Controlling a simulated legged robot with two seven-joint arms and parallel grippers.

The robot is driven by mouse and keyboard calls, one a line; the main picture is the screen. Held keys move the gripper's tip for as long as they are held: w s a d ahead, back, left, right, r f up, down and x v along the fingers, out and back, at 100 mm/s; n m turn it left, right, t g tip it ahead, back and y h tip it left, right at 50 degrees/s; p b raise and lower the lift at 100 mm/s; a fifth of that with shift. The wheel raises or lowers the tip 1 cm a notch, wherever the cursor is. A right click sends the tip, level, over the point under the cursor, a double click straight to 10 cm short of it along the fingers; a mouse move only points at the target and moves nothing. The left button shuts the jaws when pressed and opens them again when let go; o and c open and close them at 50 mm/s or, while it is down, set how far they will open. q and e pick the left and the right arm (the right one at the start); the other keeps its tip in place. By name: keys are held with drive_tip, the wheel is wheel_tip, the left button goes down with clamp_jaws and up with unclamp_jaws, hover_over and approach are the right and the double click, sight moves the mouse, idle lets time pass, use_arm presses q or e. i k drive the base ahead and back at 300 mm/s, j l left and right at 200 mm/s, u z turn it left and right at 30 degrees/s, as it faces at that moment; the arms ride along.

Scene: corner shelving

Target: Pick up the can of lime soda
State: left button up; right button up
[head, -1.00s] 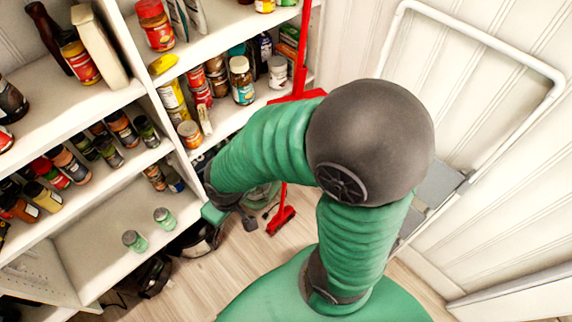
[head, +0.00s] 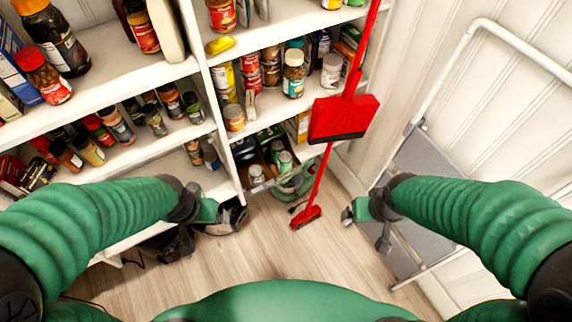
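Several small cans or jars with grey tops stand on a low shelf right of the corner upright. One (head: 257,173) is at the front and a greenish one (head: 285,161) is to its right. Their labels are too small to read, so I cannot tell whether one is lime soda. My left gripper (head: 206,211) is left of and below them in the picture, apart from them. My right gripper (head: 356,213) is over the floor, beside the grey step stool. Nothing visible is held in either. The fingers are too small to read as open or shut.
Shelves (head: 165,75) with jars, bottles and boxes fill the left and back. A red broom and dustpan (head: 343,117) stand right of them. A folding step stool (head: 425,180) leans at the right. Wood floor (head: 270,250) is clear in the middle.

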sight(285, 159)
drive_tip(key=i+l+u, duration=0.3)
drive_tip(key=u, duration=0.15)
drive_tip(key=i+l+u, duration=0.5)
drive_tip(key=k, duration=0.05)
